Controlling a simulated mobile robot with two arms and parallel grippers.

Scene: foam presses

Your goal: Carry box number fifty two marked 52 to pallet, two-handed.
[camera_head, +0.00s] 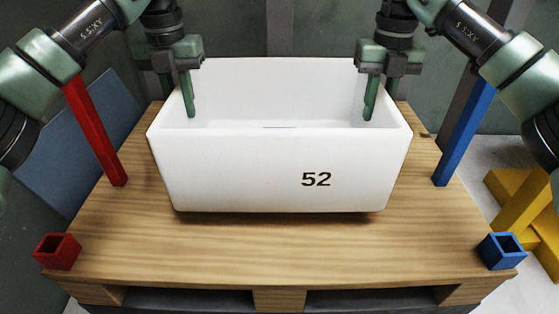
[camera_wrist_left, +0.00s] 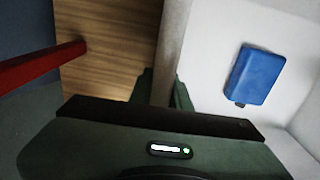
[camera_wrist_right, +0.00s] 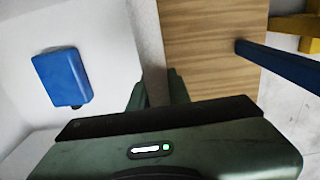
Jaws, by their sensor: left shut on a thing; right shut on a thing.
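The white open-topped box marked 52 (camera_head: 250,172) is upright over the middle of the wooden pallet (camera_head: 270,245); its base looks on or very near the boards. My left gripper (camera_head: 178,98) is shut on the box's left wall, one finger inside and one outside. My right gripper (camera_head: 381,98) is shut on the right wall in the same way. The left wrist view shows the left wall (camera_wrist_left: 172,45) between the fingers; the right wrist view shows the right wall (camera_wrist_right: 148,45) likewise. A blue object (camera_wrist_left: 257,75) lies inside the box, also in the right wrist view (camera_wrist_right: 62,77).
A red post (camera_head: 95,130) and a blue post (camera_head: 464,132) stand at the pallet's sides. A short red square tube (camera_head: 57,251) and a blue one (camera_head: 501,251) mark the front corners. Yellow structure (camera_head: 525,205) stands at right. Bare boards lie before the box.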

